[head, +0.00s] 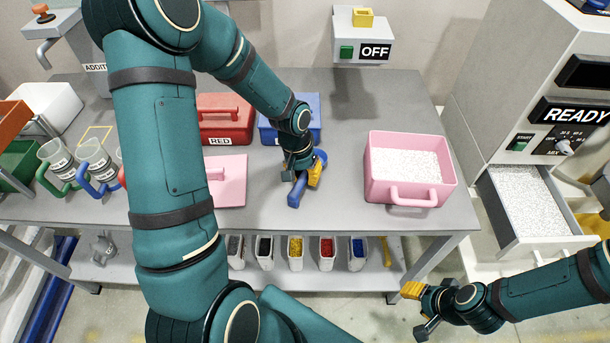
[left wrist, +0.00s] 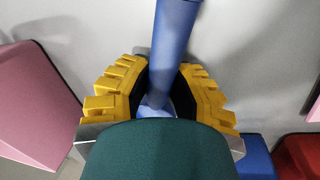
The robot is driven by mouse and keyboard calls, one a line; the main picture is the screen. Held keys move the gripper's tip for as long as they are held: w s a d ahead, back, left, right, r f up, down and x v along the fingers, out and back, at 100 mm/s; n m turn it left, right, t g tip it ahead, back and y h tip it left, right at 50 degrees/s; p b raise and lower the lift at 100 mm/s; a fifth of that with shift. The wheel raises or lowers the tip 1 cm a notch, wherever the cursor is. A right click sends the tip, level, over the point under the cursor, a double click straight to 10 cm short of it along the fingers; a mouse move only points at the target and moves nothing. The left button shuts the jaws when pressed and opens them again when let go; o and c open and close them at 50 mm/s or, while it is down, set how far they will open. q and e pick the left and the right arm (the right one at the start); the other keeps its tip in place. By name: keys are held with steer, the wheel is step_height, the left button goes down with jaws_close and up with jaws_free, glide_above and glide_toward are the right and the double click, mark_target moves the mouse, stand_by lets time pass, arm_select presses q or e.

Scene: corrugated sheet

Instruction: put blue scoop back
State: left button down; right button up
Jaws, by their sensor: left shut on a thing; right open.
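The blue scoop (head: 297,193) is in my left gripper (head: 308,176), over the middle of the table. In the left wrist view, the yellow fingers of my left gripper (left wrist: 160,95) are closed around the scoop's blue handle (left wrist: 174,45). The scoop's bowl is mostly hidden behind the gripper. A blue lidded box (head: 268,131) stands just behind, partly hidden by my left arm. My right gripper (head: 415,308) is open and empty, low at the right in front of the table.
A pink bin of white pellets (head: 400,197) stands at the table's right. A red box (head: 226,135) and a pink lid (head: 232,183) lie left of the scoop. Jugs (head: 92,158) stand at the far left. An open drawer of pellets (head: 530,235) juts out at the right.

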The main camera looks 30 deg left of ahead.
arm_select(q)
steer(key=shift+f, duration=0.2)
steer(key=c, duration=0.9)
jaws_free()
steer(key=shift+r, duration=0.1)
steer(key=shift+r, duration=0.2)
step_height(320, 180, up, 12)
steer(key=a+p, duration=0.2)
steer(key=p, duration=0.1)
steer(key=shift+s+f, duration=0.15)
